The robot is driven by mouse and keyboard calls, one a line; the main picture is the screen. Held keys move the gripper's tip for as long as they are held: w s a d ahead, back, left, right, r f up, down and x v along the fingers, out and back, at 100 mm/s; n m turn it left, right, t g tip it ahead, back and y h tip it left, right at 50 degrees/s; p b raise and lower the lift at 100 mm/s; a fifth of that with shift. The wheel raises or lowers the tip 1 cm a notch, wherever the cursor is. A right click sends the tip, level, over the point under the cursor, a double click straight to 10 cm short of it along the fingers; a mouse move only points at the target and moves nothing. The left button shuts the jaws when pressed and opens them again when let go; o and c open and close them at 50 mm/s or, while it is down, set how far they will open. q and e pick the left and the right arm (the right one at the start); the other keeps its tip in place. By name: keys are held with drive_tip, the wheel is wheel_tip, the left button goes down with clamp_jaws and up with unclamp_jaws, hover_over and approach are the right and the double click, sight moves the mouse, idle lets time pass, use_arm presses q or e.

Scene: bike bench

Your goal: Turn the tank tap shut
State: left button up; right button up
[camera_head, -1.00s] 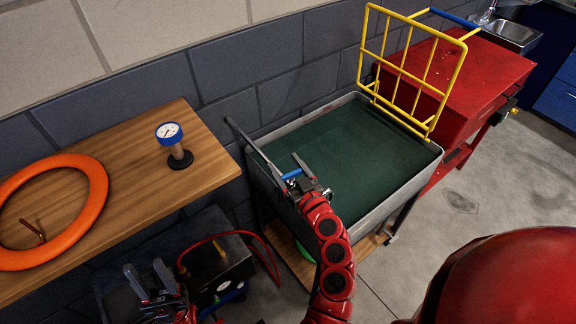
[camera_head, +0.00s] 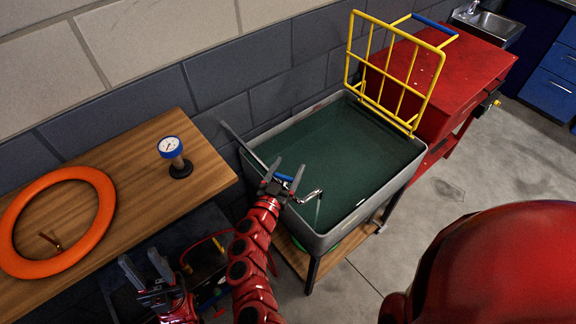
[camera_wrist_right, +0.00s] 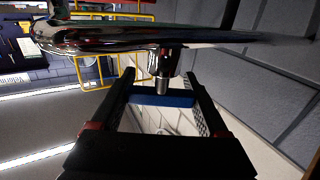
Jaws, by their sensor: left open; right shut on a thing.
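The tank (camera_head: 345,236) is a grey tub with dark green contents. Its chrome tap (camera_head: 311,195) stands at the near left rim, and a thin pale line hangs below its spout; I cannot tell whether it is water. My right gripper (camera_head: 282,177) is shut on the tap's blue handle (camera_head: 285,178). In the right wrist view the blue handle (camera_wrist_right: 160,100) lies between the fingers, below the chrome stem and the large chrome tap body (camera_wrist_right: 150,37). My left gripper (camera_head: 146,272) is open and empty, low at the left, away from the tank.
A yellow rack (camera_head: 400,75) stands at the tank's far side, before a red cabinet (camera_head: 460,75). A wooden bench (camera_head: 130,150) at left holds an orange ring (camera_head: 107,200) and a blue-rimmed gauge (camera_head: 171,148). A dark box with a red hose is below.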

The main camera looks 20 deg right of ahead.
drive_tip(key=m+g+h+b, duration=0.2)
drive_tip(key=g+h, duration=0.1)
drive_tip(key=shift+s+d+f+m+b, duration=0.2)
drive_tip(key=shift+d+f+m+b, duration=0.1)
drive_tip(key=shift+m+b, duration=0.1)
drive_tip(key=shift+s+d+r+m+g+h+b, duration=0.15)
drive_tip(key=shift+m+g+h+b, duration=0.25)
drive_tip(key=shift+m+g+b, duration=0.35)
drive_tip(key=shift+s+d+f+m+g+h+b, duration=0.15)
drive_tip(key=shift+m+g+h+b, duration=0.25)
drive_tip(key=shift+g, duration=0.55)
drive_tip(key=shift+s+r+m+g+b, duration=0.15)
drive_tip(key=shift+m+g+b, duration=0.15)
drive_tip(key=shift+g, duration=0.1)
drive_tip(key=shift+s+g+h, duration=0.1)
drive_tip(key=shift+g+h, duration=0.2)
drive_tip(key=o, duration=1)
drive_tip(key=shift+o, duration=1.2)
drive_tip(key=shift+d, duration=0.1)
drive_tip(key=shift+s, duration=0.1)
drive_tip(key=shift+r, duration=0.1)
